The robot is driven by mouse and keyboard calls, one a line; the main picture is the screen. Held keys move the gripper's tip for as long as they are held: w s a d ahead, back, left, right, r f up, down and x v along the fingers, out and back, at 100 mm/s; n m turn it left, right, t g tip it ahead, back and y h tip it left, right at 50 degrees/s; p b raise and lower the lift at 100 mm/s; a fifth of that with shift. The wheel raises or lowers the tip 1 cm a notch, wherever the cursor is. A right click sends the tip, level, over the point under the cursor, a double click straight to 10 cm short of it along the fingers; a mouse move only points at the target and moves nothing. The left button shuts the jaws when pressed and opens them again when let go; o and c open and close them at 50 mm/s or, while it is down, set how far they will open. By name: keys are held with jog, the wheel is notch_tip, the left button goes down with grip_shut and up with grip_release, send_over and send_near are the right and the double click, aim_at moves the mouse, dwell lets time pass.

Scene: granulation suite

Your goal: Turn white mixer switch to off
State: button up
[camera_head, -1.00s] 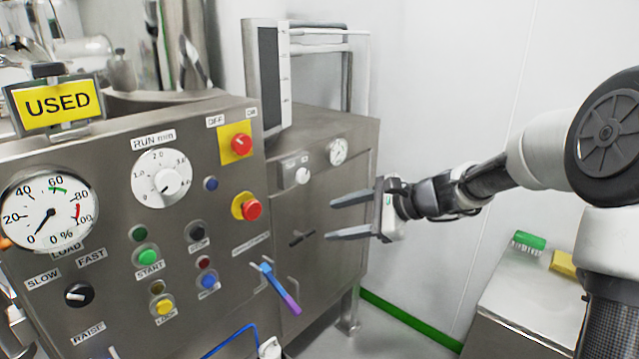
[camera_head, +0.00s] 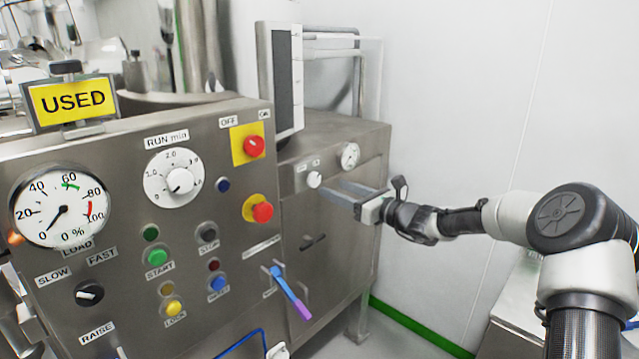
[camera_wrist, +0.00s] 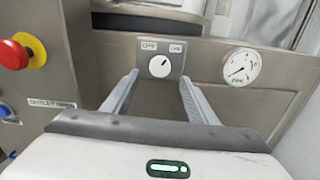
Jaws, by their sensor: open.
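The white mixer switch (camera_head: 314,179) is a small round knob on a grey plate on the far steel cabinet. In the wrist view the white switch (camera_wrist: 160,66) sits below two labels, OFF on the left and ON on the right. Its dark pointer mark appears to tilt up and right, towards ON. My gripper (camera_head: 328,188) is open and points at the switch from the right. In the wrist view the fingers of my gripper (camera_wrist: 159,76) lie either side of the switch, which shows between them. I cannot tell whether the tips touch the plate.
A white dial gauge (camera_head: 350,156) sits right of the switch. The nearer panel carries a red emergency button (camera_head: 261,211), a red knob on a yellow plate (camera_head: 254,145) and several push buttons. A blue-purple lever (camera_head: 289,291) sticks out below. Free room lies at the right before the wall.

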aim_at(316, 182)
jog(key=x, duration=0.7)
jog(key=shift+w+a, duration=0.15)
jog(key=shift+a, duration=0.05)
jog(key=c, duration=1.1)
jog(key=shift+o, duration=0.2)
jog(key=shift+f, duration=0.1)
